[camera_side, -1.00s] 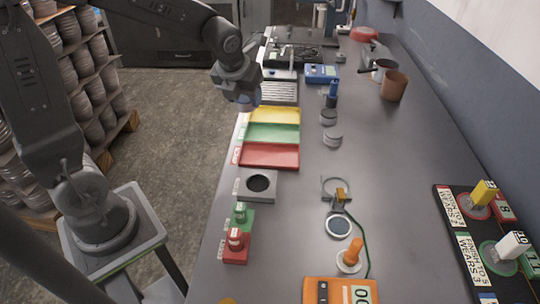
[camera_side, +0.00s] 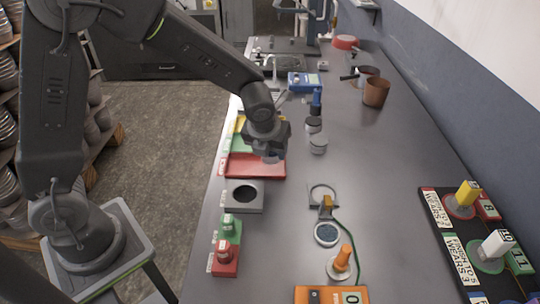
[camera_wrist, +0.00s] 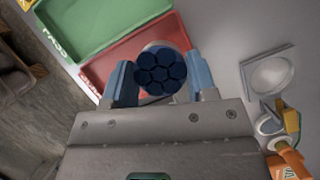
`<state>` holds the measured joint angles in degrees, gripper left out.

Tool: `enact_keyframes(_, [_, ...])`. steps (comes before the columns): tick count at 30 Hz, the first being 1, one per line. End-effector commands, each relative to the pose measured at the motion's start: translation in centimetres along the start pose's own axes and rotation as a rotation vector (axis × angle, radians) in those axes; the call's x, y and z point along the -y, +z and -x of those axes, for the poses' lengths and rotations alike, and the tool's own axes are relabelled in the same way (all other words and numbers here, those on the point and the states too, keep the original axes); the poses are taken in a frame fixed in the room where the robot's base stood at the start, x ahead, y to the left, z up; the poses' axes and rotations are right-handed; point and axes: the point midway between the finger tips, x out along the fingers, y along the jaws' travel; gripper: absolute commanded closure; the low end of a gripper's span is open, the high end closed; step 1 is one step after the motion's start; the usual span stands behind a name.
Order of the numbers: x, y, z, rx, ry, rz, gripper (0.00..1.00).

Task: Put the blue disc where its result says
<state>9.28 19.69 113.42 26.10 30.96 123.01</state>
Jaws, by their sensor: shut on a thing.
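My gripper (camera_side: 272,157) is shut on a dark blue disc (camera_wrist: 161,73) with several round cells in its face, held between two blue fingertips in the wrist view. In the side view the disc is a small bluish shape under the jaws, mostly hidden. The gripper is over or beside the right end of the red tray (camera_side: 245,165); its exact height is unclear. The green tray (camera_side: 238,144) and yellow tray (camera_side: 239,124) lie behind the red one, partly covered by my arm. The wrist view also shows the red tray (camera_wrist: 110,58) and green tray (camera_wrist: 85,22).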

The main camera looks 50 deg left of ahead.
Motion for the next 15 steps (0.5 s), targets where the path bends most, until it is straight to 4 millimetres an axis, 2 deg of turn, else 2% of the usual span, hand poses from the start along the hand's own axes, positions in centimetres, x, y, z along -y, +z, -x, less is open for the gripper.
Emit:
enact_keyframes(3, [-0.1,-0.8,-1.7,-0.003,0.002,-0.003,0.72])
enact_keyframes(6, [-0.1,-1.0,-2.4,-0.001,0.001,-0.001,0.72])
enact_keyframes(15, [-0.1,-1.1,-2.5,0.000,0.000,-0.001,0.72])
